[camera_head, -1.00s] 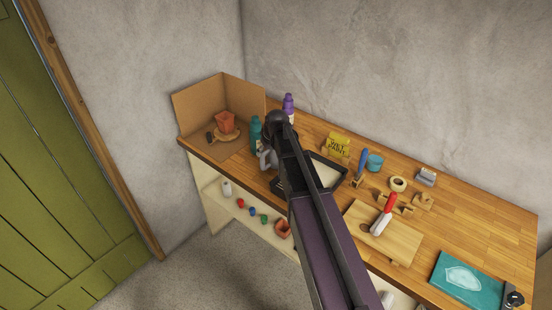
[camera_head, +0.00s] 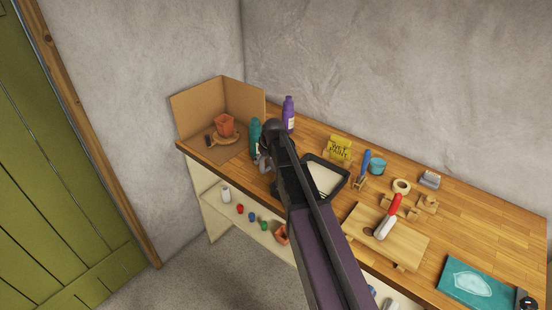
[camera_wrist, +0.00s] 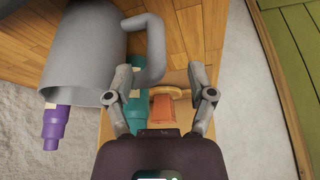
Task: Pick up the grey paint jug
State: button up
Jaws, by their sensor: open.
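The grey paint jug (camera_wrist: 85,40) is large at the upper left of the wrist view, with its loop handle (camera_wrist: 157,50) on the right. The wrist picture is turned over, so the jug's rim faces downward there. My gripper (camera_wrist: 163,84) is open, its two fingers spread. The handle's lower end is close to the left finger, and nothing is visibly clamped. I cannot tell whether finger and handle touch. In the head view my arm covers most of this spot; a small grey shape there cannot be clearly told as jug or gripper.
A teal bottle (camera_head: 255,138), a purple bottle (camera_head: 288,113) and an orange pot (camera_head: 225,126) before cardboard panels stand nearby. A paint tray (camera_head: 325,178) and a yellow sign (camera_head: 339,148) lie right of my arm. The wooden bench (camera_head: 480,222) has clear room at right.

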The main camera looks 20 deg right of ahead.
aim_at(262, 165)
jog(key=shift+f, duration=0.1)
jog(key=shift+b+x, duration=2.45)
jog(key=shift+x, duration=0.1)
jog(key=shift+d, duration=0.15)
grip_shut()
